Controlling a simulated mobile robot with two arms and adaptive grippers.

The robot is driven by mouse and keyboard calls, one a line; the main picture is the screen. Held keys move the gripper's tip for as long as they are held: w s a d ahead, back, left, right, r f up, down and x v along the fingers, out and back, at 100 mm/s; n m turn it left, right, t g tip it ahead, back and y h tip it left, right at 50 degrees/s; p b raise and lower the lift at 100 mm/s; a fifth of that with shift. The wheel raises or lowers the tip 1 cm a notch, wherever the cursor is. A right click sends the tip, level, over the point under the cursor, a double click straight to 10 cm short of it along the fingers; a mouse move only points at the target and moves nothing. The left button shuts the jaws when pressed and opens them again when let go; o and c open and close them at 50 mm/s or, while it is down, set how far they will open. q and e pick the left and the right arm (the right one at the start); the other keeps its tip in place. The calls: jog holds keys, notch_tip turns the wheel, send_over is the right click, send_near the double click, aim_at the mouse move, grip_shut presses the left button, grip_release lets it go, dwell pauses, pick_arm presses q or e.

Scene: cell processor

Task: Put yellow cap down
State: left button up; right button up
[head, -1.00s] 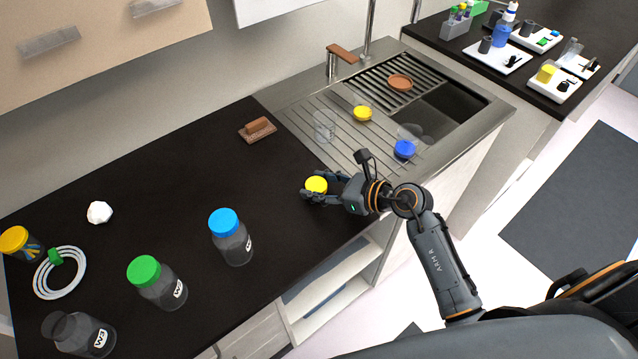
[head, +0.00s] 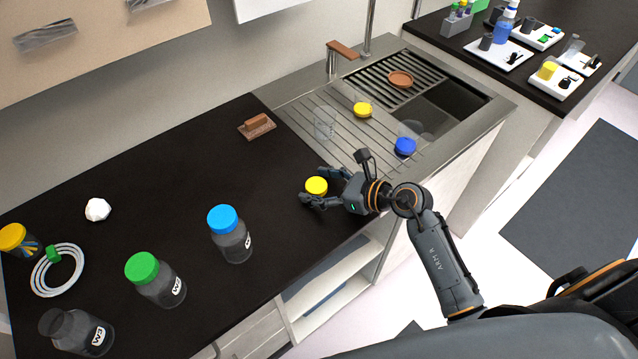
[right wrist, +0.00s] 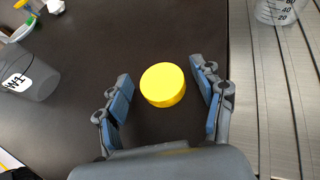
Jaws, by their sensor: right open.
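The yellow cap (head: 316,185) lies on the dark countertop (head: 185,172), close to the sink unit. It also shows in the right wrist view (right wrist: 163,84), between and slightly beyond the fingertips. My right gripper (head: 312,186) is open around the cap; in the right wrist view (right wrist: 158,82) there is a gap between the cap and each finger. The open-topped bottle (head: 78,331) stands at the front left of the counter. My left gripper is not in view.
A blue-capped bottle (head: 231,235) and a green-capped bottle (head: 157,280) stand left of the gripper. A brown brush (head: 257,126) lies behind. The sink drainboard (head: 345,145) holds a clear beaker (head: 324,122), another yellow lid (head: 362,110) and a blue lid (head: 405,146).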

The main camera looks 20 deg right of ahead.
jog(key=shift+r+p, duration=0.4)
jog(key=shift+r, duration=0.4)
jog(key=shift+s+d+f+b, duration=0.15)
jog(key=shift+s+d+b, duration=0.3)
jog(key=shift+s+d, duration=0.05)
jog(key=b+v, duration=0.2)
jog(key=v, duration=0.7)
jog(key=shift+s+d, duration=0.15)
jog(key=shift+s, duration=0.1)
jog(key=shift+s+d+r, duration=0.2)
jog(key=shift+s+r, duration=0.15)
jog(key=shift+r, duration=0.1)
